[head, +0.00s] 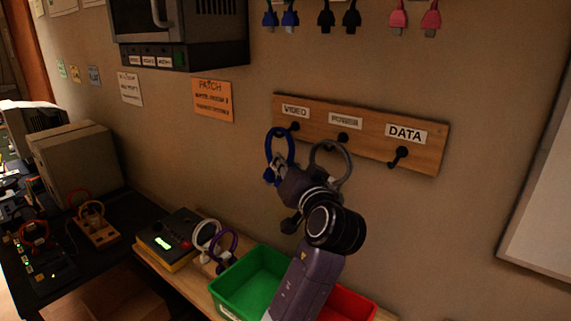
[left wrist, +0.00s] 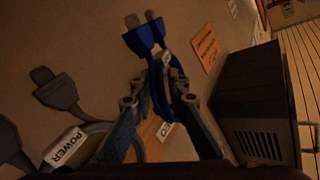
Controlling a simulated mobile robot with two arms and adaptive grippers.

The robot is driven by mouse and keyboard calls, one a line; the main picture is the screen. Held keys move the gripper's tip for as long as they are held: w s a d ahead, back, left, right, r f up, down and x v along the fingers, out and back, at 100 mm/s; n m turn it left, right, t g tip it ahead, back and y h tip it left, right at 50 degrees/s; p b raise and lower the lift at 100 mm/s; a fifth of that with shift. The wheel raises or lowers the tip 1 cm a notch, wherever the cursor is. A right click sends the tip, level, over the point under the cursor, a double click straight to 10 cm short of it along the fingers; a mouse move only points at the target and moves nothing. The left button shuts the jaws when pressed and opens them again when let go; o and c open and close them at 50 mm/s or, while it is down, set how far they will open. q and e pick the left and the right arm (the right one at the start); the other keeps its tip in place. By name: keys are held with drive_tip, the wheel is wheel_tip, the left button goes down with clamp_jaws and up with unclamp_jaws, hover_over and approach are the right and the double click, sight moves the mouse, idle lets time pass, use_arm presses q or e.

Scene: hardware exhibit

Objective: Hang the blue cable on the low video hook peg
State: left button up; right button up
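The blue cable (head: 268,145) is a loop with its plug ends down, at the left part of the wooden peg board (head: 360,139). Its top is close to the dark peg (head: 294,126) under the VIDEO label (head: 295,111); I cannot tell whether it is around the peg or beside it. My left gripper (head: 279,172) is shut on the cable's lower part, near the plugs. In the left wrist view the fingertips (left wrist: 165,72) close around the blue cable (left wrist: 144,40), and the board's label shows partly between the fingers. My right gripper is not in view.
A grey cable (head: 348,165) hangs from the POWER peg (head: 342,138), close to my left gripper. The DATA peg (head: 398,157) is bare. Below are a green bin (head: 225,290), a red bin (head: 350,302), and white and purple cables (head: 230,240). A dark cabinet (head: 190,55) is upper left.

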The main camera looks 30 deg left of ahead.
use_arm(q)
drive_tip(key=o, duration=0.3)
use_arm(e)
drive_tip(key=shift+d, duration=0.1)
use_arm(q)
drive_tip(key=v, duration=0.8)
drive_tip(key=shift+f, duration=0.1)
